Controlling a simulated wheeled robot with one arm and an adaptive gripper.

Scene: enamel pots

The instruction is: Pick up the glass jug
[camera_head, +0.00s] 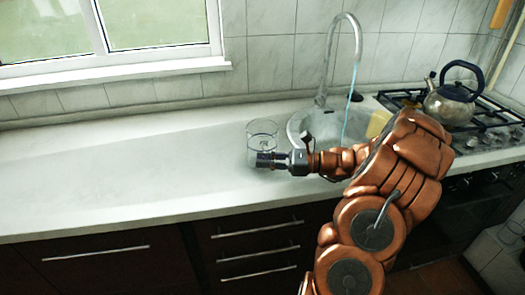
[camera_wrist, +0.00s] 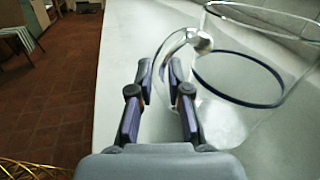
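The clear glass jug (camera_head: 262,132) stands upright on the white counter, left of the sink. In the wrist view the jug (camera_wrist: 245,62) fills the upper right, with a dark blue ring around it. Its curved glass handle (camera_wrist: 172,43) sticks out to the left. My gripper (camera_head: 264,160) is low at the near side of the jug. In the wrist view my gripper (camera_wrist: 161,72) has its two fingers apart with a gap between them. The handle is just beyond or between the fingertips; I cannot tell if they touch it.
The sink (camera_head: 302,125) with a tall curved faucet (camera_head: 358,45) is right of the jug. A kettle (camera_head: 450,103) stands on the gas stove (camera_head: 487,137) at the right. The counter (camera_head: 120,165) is clear to the left, and its front edge drops to dark drawers.

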